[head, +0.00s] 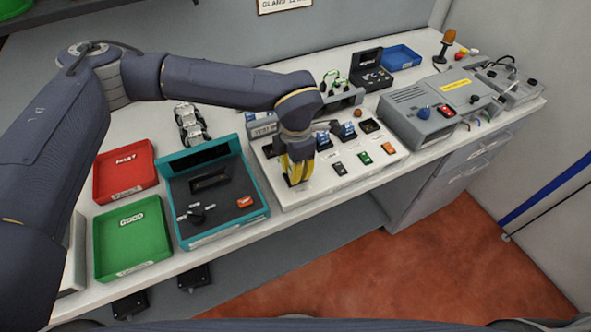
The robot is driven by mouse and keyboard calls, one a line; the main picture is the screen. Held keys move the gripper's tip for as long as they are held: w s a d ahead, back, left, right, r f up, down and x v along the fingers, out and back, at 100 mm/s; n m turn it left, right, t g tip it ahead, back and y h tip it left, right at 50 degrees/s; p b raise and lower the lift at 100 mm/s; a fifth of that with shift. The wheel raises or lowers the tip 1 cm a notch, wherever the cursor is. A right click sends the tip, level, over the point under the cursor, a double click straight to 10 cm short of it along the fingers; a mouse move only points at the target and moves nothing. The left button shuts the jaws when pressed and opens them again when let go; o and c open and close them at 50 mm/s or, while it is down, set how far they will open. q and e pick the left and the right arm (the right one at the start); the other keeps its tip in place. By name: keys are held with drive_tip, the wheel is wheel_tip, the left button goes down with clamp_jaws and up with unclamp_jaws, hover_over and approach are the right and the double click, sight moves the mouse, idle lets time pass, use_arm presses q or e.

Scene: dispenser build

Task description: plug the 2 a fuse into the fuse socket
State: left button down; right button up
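My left gripper (297,180) points down over the front left part of a white board (325,188) on the bench. Its yellow fingers are at or just above the board; whether they are open, shut or holding something is too small to tell. Small dark (340,168), green (365,158) and orange (388,148) blocks sit in a row along the board's front, right of the gripper. An orange block (245,202) lies in the teal-rimmed tray (215,238). No rating is readable, so I cannot tell which piece is the 2 A fuse or where its socket is. My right gripper is not in view.
A red bin (125,188) and a green bin (133,262) stand at the left. Blue-topped parts (347,131) stand behind the board's block row. A grey machine (408,112) with a blue knob stands to the right. A blue tray (401,57) is at the back.

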use_arm(q)
drive_tip(key=shift+f, duration=0.5)
idle(0.9)
drive_tip(key=c, duration=1.2)
unclamp_jaws()
drive_tip(key=shift+s, duration=0.1)
drive_tip(key=o, duration=0.5)
drive_tip(key=shift+r, duration=0.1)
drive_tip(key=shift+r, duration=0.15)
drive_tip(key=shift+r, duration=3.4)
